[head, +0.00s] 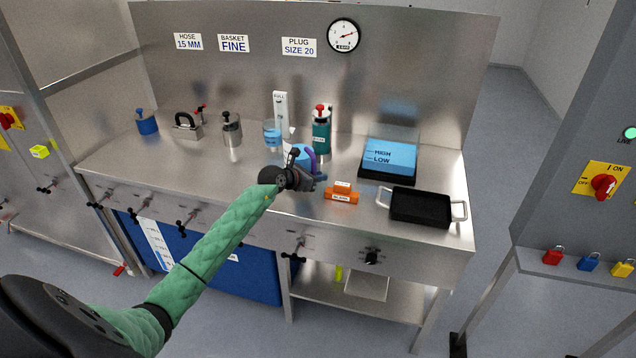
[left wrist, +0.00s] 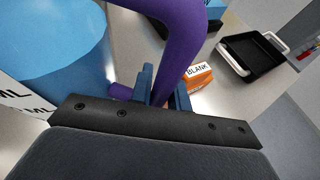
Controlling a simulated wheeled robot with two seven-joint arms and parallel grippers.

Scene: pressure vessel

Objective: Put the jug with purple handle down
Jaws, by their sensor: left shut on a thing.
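The jug with purple handle (head: 303,155) is at the middle of the steel bench, partly hidden behind my left gripper (head: 310,178). Its light blue body (left wrist: 60,45) fills the upper left of the left wrist view, with a white label edge showing. My left gripper (left wrist: 165,90) is shut on the purple handle (left wrist: 178,40), whose strip passes between the blue fingers. The jug's base is hidden, so I cannot tell whether it touches the bench. My right gripper is not in view.
An orange "BLANK" block (head: 341,195) lies just right of my gripper. Behind stand a green canister (head: 321,132) and a clear beaker of blue liquid (head: 272,134). The bench's left front (head: 180,165) is clear.

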